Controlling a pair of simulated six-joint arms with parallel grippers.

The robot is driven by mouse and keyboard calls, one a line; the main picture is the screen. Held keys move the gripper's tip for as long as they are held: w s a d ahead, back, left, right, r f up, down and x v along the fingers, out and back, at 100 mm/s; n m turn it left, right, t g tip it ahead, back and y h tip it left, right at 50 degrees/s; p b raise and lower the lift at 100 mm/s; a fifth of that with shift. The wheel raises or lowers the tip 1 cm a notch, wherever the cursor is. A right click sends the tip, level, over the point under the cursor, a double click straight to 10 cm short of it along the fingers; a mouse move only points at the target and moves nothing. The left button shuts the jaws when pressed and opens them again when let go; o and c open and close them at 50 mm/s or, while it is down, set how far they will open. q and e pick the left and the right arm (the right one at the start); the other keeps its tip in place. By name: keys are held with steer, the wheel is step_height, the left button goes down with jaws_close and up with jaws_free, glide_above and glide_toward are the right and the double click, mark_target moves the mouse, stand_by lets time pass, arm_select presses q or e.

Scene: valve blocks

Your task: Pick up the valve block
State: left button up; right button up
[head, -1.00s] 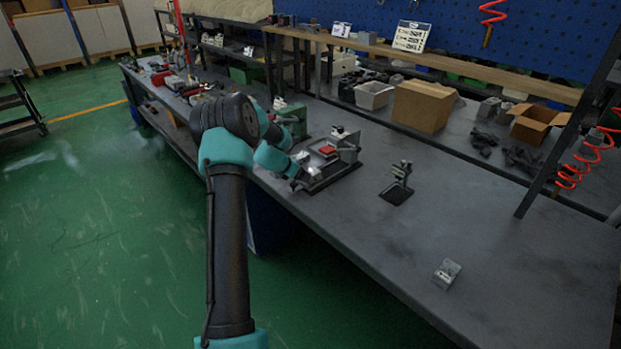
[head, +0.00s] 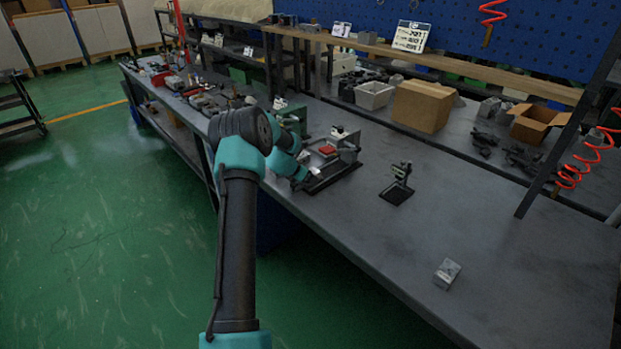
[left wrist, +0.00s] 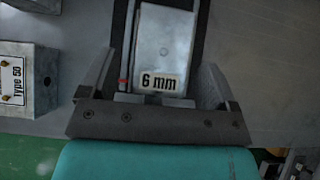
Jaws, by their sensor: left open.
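A grey metal block with a "6 mm" label (left wrist: 164,48) lies between the two fingers of my left gripper (left wrist: 158,72) in the left wrist view. The fingers are open, one on each side of the block; I cannot tell whether either touches it. In the head view my left arm reaches to the bench's near edge, beside a dark fixture (head: 335,175) with a red part (head: 327,149). The arm hides most of the gripper there. A small silver block (head: 447,272) sits alone on the right of the bench. My right gripper is out of view.
A box labelled "Type 60" (left wrist: 22,82) stands left of the gripper in the wrist view. A small black stand (head: 397,190) is right of the fixture. Cardboard boxes (head: 423,106) stand further back. The bench's right front (head: 520,260) is mostly clear.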

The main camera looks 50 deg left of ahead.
arm_select(q)
steer(key=shift+c, duration=0.5)
steer(key=c, duration=1.2)
steer(key=shift+o, duration=0.2)
steer(key=shift+r, duration=0.1)
steer(key=shift+r, duration=0.45)
step_height(320, 180, up, 3)
steer(key=shift+s+d+f, duration=0.1)
steer(key=shift+d+f, duration=0.05)
steer(key=s+d+r, duration=0.1)
steer(key=s+d, duration=0.9)
steer(key=d, duration=0.1)
steer(key=shift+s+d+r, duration=0.15)
steer(key=shift+d, duration=0.25)
